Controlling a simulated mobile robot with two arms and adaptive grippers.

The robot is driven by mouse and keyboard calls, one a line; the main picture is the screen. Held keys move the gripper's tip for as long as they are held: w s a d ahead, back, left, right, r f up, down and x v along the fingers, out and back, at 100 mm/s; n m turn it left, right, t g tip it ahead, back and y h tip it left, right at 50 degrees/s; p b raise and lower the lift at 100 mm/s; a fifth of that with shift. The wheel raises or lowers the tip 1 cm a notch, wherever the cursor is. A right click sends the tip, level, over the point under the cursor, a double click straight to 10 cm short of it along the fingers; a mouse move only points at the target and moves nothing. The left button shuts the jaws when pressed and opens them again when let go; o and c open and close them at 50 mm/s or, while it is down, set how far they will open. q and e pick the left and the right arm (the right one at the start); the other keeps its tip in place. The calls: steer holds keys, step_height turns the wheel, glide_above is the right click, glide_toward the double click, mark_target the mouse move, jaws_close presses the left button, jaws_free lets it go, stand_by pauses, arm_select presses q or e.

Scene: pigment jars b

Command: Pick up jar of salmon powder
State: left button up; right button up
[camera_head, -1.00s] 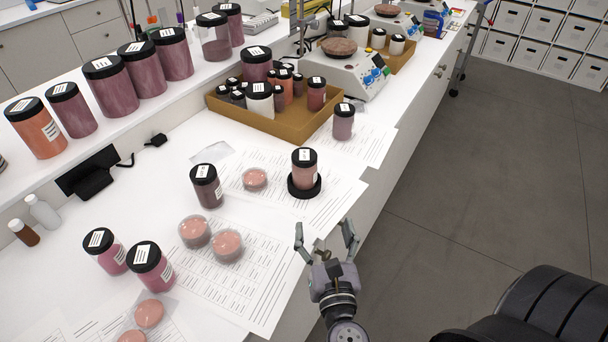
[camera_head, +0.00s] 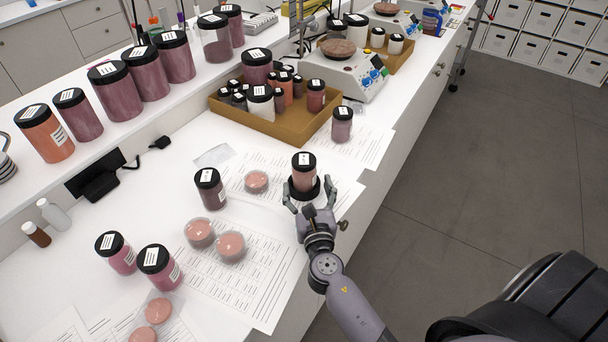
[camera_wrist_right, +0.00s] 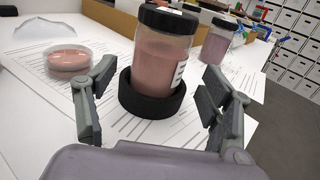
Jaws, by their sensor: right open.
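The jar of salmon powder (camera_head: 303,174) is clear with a black lid and a white label. It stands upright in a black ring-shaped holder (camera_head: 312,191) on a printed sheet. It also shows in the right wrist view (camera_wrist_right: 160,65), with the black holder (camera_wrist_right: 150,99) around its base. My right gripper (camera_head: 309,194) is open, with its fingers on either side of the jar's lower part. In the right wrist view the open right gripper (camera_wrist_right: 155,97) shows gaps between both fingers and the jar. My left gripper is not in view.
A dark purple jar (camera_head: 210,188) and a petri dish of pink powder (camera_head: 256,181) stand left of the salmon jar. A mauve jar (camera_head: 342,124) stands behind it, near a brown tray (camera_head: 295,133) of jars. The counter's front edge is close on the right.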

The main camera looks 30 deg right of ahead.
mark_target(306, 183)
steer(key=x, duration=0.4)
steer(key=shift+w+r+p, duration=0.15)
steer(key=shift+w+p, duration=0.1)
steer(key=shift+p, duration=0.1)
steer(key=shift+s, duration=0.1)
steer(key=shift+c, duration=0.3)
steer(key=shift+a, duration=0.1)
steer(key=shift+c, duration=0.6)
steer(key=c, duration=1.2)
